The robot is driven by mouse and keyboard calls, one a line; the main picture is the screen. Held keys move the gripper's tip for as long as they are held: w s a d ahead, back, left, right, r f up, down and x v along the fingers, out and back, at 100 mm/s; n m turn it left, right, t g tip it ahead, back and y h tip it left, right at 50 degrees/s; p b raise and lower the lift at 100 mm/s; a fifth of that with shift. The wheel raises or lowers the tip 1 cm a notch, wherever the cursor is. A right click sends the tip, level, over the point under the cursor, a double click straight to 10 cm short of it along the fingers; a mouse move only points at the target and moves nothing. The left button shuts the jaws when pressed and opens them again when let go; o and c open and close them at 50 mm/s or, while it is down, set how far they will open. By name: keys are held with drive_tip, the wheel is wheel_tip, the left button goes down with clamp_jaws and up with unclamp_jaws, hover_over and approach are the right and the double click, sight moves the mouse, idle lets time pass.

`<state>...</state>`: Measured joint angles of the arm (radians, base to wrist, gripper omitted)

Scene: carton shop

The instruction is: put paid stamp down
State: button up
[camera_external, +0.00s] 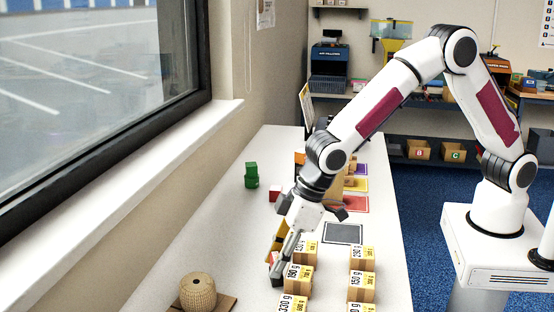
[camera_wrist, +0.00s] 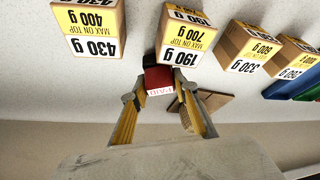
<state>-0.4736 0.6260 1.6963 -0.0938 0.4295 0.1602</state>
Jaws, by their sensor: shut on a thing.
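The paid stamp is a small red block (camera_wrist: 158,78) with a white label with red lettering, in the middle of the wrist view. My gripper (camera_wrist: 159,90) is shut on it, with a yellow finger on either side. The stamp is close to the front of the 190 g carton (camera_wrist: 186,38); I cannot tell whether they touch. In the external view my gripper (camera_external: 274,262) points down at the left of the carton rows. Only a small red part of the stamp (camera_external: 272,258) shows there. Its underside is hidden, so contact with the table is unclear.
A 430 g carton (camera_wrist: 90,25) and a 330 g carton (camera_wrist: 247,46) flank the 190 g one. A twine roll (camera_external: 198,291) stands on a wooden board at the front left. A green object (camera_external: 251,175), a red block (camera_external: 275,194) and a dark mat (camera_external: 343,234) lie farther back.

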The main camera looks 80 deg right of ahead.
drive_tip(key=shift+f, duration=0.1)
drive_tip(key=o, duration=1.1)
drive_tip(key=v, duration=1.2)
drive_tip(key=shift+d+r, duration=0.1)
drive_tip(key=shift+r, duration=0.1)
idle(0.3)
